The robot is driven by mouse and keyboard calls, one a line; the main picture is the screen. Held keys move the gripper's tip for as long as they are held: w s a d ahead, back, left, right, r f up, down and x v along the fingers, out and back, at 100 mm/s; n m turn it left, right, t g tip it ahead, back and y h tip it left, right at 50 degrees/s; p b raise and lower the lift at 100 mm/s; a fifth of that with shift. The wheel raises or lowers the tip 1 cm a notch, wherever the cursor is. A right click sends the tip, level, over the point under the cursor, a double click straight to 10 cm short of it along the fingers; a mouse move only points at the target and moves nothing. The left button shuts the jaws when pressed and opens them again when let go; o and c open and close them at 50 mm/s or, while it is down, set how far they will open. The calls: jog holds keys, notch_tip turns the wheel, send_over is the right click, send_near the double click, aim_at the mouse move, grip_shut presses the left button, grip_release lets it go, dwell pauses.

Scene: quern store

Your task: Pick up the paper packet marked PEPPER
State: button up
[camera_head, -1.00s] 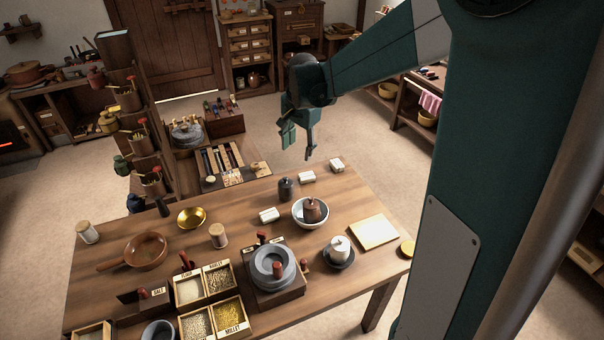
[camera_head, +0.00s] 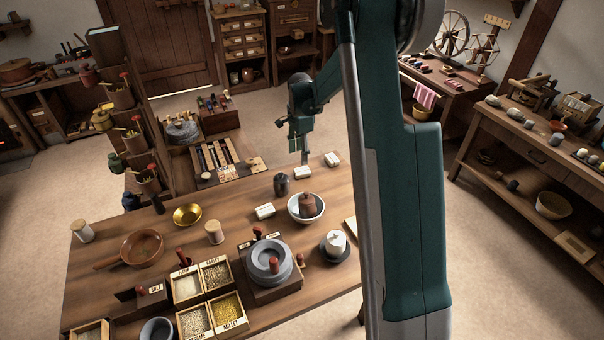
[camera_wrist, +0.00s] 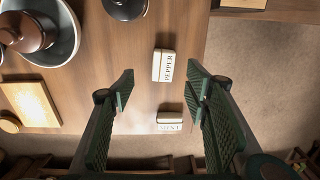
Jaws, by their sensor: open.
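The PEPPER packet (camera_wrist: 164,66) is a small pale block with dark lettering. It lies on the wooden table close to the far edge, and in the head view it appears to be the middle white packet (camera_head: 303,173). My gripper (camera_wrist: 160,76) is open and empty, and in the wrist view the packet shows between its two fingers. In the head view my gripper (camera_head: 303,150) hangs above the far table edge, close to the packet. I cannot tell the exact height gap.
A second packet (camera_wrist: 170,121), seemingly marked MINT, lies close by at the table corner. A third packet (camera_head: 264,211) lies nearer. A pale board (camera_wrist: 30,104) lies left in the wrist view.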

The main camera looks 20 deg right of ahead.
aim_at(302, 170)
jog(key=shift+w+d+f+m, duration=0.15)
jog(key=shift+w+d+f, duration=0.05)
jog(key=shift+f, duration=0.3)
jog(key=shift+w+d+f+m, duration=0.1)
jog(key=shift+w+d+f, duration=0.1)
jog(key=shift+f, duration=0.25)
jog(key=shift+w+d+f+m, duration=0.15)
jog(key=shift+d+f, duration=0.05)
jog(key=shift+f, duration=0.3)
jog(key=shift+f, duration=1.3)
jog(key=shift+d+f+b, duration=0.1)
jog(key=shift+f+b, duration=0.8)
jog(key=shift+f, duration=1.75)
jog(key=c, duration=0.9)
